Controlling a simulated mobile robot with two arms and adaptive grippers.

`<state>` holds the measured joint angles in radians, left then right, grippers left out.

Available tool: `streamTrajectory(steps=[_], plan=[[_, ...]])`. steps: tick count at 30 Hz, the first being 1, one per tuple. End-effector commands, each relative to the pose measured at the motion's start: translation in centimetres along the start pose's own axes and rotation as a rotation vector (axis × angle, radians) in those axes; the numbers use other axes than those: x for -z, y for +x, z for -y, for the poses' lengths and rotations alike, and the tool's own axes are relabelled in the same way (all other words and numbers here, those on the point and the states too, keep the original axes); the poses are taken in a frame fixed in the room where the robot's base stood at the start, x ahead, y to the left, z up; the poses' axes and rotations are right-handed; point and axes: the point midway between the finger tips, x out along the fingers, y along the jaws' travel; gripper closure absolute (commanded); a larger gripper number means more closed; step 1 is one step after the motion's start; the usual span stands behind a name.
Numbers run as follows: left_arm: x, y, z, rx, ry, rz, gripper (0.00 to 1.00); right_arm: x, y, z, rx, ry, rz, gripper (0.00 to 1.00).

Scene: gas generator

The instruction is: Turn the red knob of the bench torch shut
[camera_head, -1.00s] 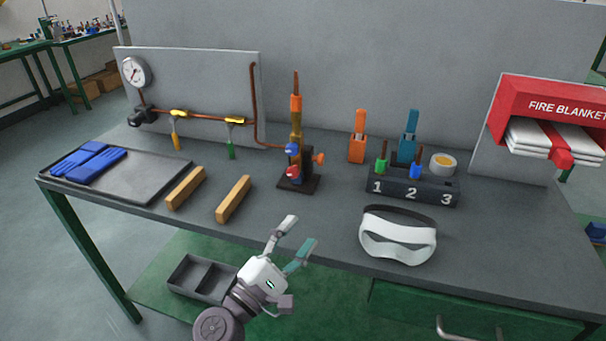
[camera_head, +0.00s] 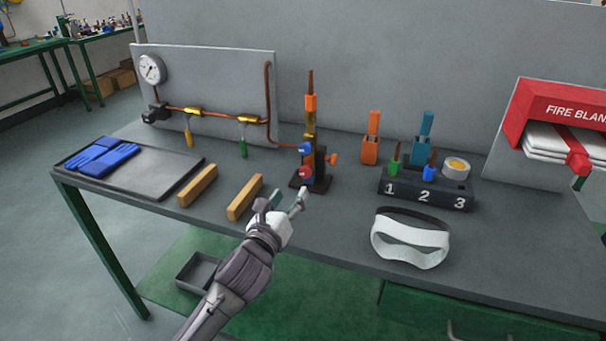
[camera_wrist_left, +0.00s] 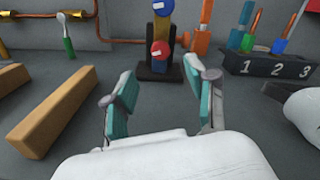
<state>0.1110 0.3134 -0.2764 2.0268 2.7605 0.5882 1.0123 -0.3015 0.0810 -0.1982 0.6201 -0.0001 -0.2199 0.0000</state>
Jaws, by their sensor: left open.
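The bench torch (camera_head: 310,125) stands upright on a dark base near the middle of the bench. Its red knob (camera_head: 305,173) is low on the front, below a blue knob (camera_head: 305,148). My left gripper (camera_head: 287,197) is open and empty, in front of the torch and a little below the red knob. In the left wrist view the red knob (camera_wrist_left: 160,50) shows ahead, between and beyond the open fingers (camera_wrist_left: 163,90), with a gap left to it. My right gripper does not show.
Two wooden blocks (camera_head: 245,197) lie left of the torch. A numbered black holder (camera_head: 425,193) and white goggles (camera_head: 410,238) are to the right. A copper pipe (camera_head: 268,100) runs to the torch from the back panel. A tray (camera_head: 170,180) with blue gloves is far left.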

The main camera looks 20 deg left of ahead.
Motion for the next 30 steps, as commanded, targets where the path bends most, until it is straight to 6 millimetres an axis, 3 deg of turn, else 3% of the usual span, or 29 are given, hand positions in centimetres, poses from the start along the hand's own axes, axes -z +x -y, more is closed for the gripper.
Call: streamTrajectory(steps=[6,12,18,26,30], plan=[[-0.1,4.9,0.1,0.000,0.001,0.002,0.44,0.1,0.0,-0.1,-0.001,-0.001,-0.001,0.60],[-0.1,8.0,0.1,0.000,0.002,0.001,0.44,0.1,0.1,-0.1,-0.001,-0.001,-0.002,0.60],[0.0,9.3,0.1,0.001,0.002,0.001,0.44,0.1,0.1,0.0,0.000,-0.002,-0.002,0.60],[0.0,9.4,0.1,0.001,0.002,0.001,0.44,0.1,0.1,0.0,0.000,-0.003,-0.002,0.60],[0.0,9.4,0.0,0.001,0.002,0.001,0.64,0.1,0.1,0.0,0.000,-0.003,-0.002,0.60]])
